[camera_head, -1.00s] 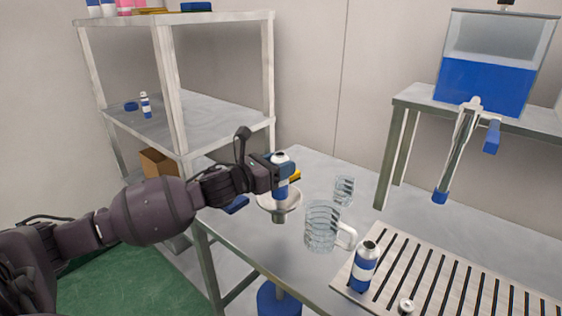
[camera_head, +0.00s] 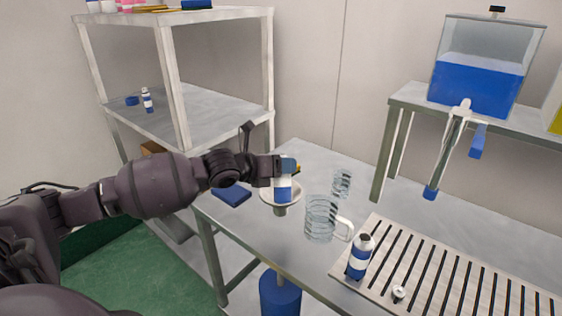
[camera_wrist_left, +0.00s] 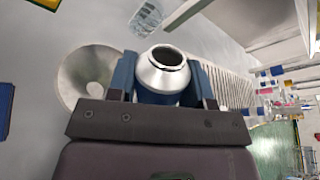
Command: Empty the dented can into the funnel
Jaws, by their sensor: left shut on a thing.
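My left gripper (camera_head: 287,167) is shut on a blue and white can (camera_head: 283,183). In the head view the can overlaps the pale funnel (camera_head: 267,198) on the table's left end, its lower part in front of or just over the bowl. In the left wrist view the can's silver shoulder and dark open mouth (camera_wrist_left: 166,57) face the camera, between the blue fingers (camera_wrist_left: 165,88). The funnel's bowl (camera_wrist_left: 80,75) lies left of the can there. I cannot make out a dent. My right gripper is not in view.
Another blue and white can (camera_head: 359,258) stands on the slatted rack (camera_head: 425,275) beside a small cap (camera_head: 398,293). A blue pad (camera_head: 231,195) lies left. A blue bucket (camera_head: 280,295) is below. A dispenser (camera_head: 482,85) holds blue liquid.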

